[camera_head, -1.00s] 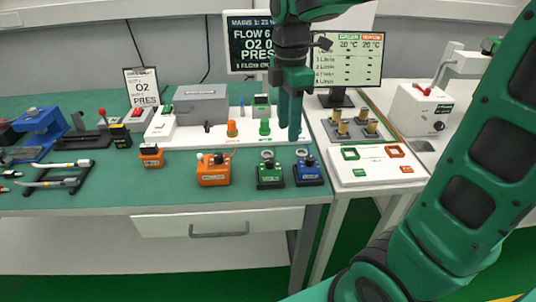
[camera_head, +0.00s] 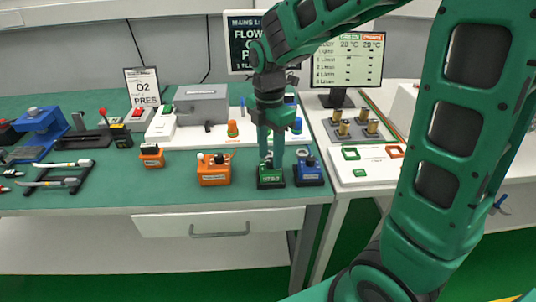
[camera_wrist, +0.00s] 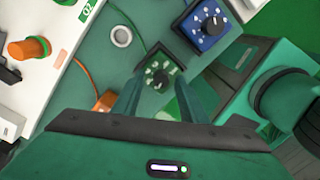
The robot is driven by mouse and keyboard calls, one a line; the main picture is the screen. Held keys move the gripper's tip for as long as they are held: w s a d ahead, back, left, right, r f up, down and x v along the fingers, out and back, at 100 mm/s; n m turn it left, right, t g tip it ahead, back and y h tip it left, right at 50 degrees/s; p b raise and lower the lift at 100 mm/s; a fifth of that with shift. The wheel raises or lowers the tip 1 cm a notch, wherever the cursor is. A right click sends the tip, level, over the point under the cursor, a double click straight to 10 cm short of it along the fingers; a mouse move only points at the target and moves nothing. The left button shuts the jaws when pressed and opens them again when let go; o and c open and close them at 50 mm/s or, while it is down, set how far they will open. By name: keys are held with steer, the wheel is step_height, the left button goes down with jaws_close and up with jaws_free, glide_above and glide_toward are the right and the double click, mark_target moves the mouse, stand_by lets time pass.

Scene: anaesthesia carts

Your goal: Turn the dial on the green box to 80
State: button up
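The green box (camera_head: 270,182) stands near the front edge of the green bench, left of the blue box. Its top shows in the wrist view with a dark dial (camera_wrist: 160,76) ringed by pale marks; which mark the dial points to is too small to tell. My gripper (camera_head: 270,160) is directly over the green box, pointing down, and hides its dial in the head view. In the wrist view the two fingers of my gripper (camera_wrist: 158,98) are apart, on either side of the dial, with nothing held. I cannot tell whether they touch it.
The blue box (camera_head: 308,178) with its own dial stands close on the right and also shows in the wrist view (camera_wrist: 209,24). An orange box (camera_head: 213,174) stands to the left. A white panel with an orange knob (camera_head: 232,129) lies behind. The bench front is clear.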

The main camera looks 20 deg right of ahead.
steer(key=shift+f, duration=0.45)
